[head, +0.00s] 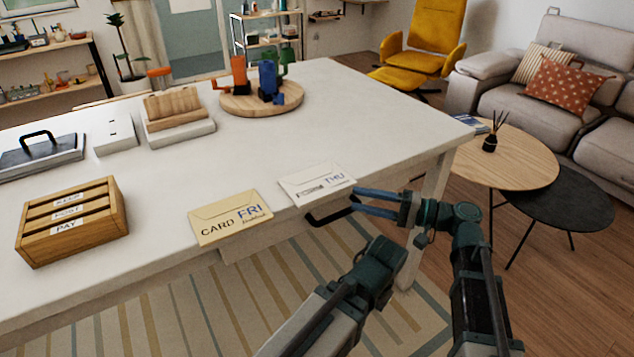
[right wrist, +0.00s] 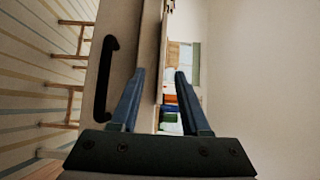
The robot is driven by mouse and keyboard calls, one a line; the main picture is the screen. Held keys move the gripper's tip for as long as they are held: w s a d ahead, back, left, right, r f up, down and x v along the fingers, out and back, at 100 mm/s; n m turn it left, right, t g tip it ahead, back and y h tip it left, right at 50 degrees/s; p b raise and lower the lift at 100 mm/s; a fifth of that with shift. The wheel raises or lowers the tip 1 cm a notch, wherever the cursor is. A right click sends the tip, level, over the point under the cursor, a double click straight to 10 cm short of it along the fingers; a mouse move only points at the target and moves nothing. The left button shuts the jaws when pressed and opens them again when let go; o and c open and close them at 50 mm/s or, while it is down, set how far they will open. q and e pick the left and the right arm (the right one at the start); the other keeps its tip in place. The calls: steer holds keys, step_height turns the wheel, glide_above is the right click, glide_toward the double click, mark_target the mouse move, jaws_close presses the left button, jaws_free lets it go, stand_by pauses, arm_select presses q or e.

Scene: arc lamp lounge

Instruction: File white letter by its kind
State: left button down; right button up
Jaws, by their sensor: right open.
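The white letter (head: 312,186), marked FORM and THU, lies flat at the front edge of the white table. A cream envelope (head: 228,216), marked CARD and FRI, lies to its left. A wooden sorter (head: 75,246) with slots labelled KEEP, POST and PAY stands at the table's left front. My right gripper (head: 354,201) is open, with its fingertips close to the letter's right end. Whether they touch it I cannot tell. In the right wrist view the open fingers (right wrist: 160,72) have the table edge between them; the letter is not clear there. My left gripper is not in view.
A black drawer handle (head: 331,213) sits below the letter on the table front. The table's middle is clear.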

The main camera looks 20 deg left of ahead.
mark_target(334, 193)
steer(key=shift+s+a+r, duration=0.15)
steer(key=shift+a, duration=2.55)
jaws_close()
